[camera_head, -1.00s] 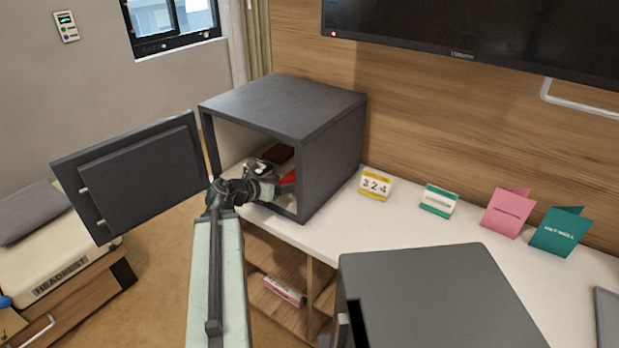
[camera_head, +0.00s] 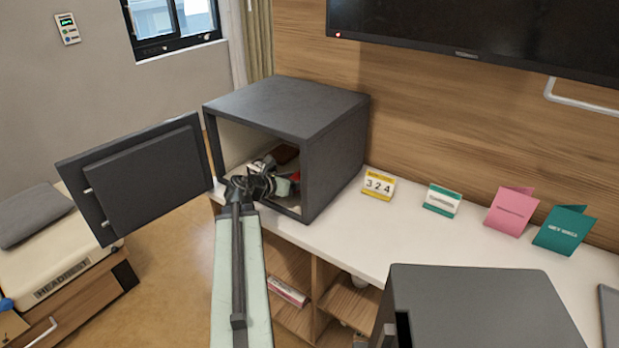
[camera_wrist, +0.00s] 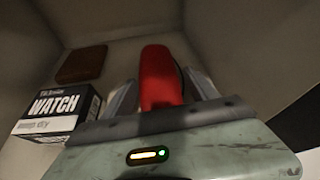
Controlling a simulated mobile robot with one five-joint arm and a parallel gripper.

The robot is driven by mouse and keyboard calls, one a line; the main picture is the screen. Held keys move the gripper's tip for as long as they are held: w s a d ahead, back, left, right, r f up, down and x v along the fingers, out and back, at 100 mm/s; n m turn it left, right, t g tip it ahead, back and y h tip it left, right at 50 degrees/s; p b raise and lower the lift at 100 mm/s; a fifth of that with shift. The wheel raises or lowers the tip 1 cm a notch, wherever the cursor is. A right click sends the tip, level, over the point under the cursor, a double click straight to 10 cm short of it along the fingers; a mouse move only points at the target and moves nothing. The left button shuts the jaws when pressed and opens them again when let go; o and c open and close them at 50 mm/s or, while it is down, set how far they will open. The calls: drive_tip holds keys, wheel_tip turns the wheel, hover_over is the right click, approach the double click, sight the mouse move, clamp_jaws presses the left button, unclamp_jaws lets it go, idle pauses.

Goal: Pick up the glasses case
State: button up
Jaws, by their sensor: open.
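A red, round-ended object that looks like the glasses case (camera_wrist: 160,78) stands out in the wrist view, between the two fingers of my gripper (camera_wrist: 161,88). The fingers are spread, one on each side of it; I cannot tell whether either touches it. In the head view my gripper (camera_head: 277,184) is inside the open dark safe (camera_head: 335,150). Only a small red part of the case (camera_head: 295,177) shows there, beside the gripper; the rest is hidden by my gripper and the safe's wall.
A white-and-black WATCH box (camera_wrist: 55,112) and a brown flat item (camera_wrist: 82,64) are left of the case in the wrist view. The safe's door (camera_head: 135,178) hangs open to the left. A calendar (camera_head: 378,186) and cards stand on the white counter (camera_head: 345,232).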

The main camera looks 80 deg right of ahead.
drive_tip(key=shift+d+f, duration=0.4)
drive_tip(key=shift+d, duration=0.15)
drive_tip(key=shift+w+d, duration=0.1)
drive_tip(key=shift+w, duration=0.2)
drive_tip(key=c, duration=1.2)
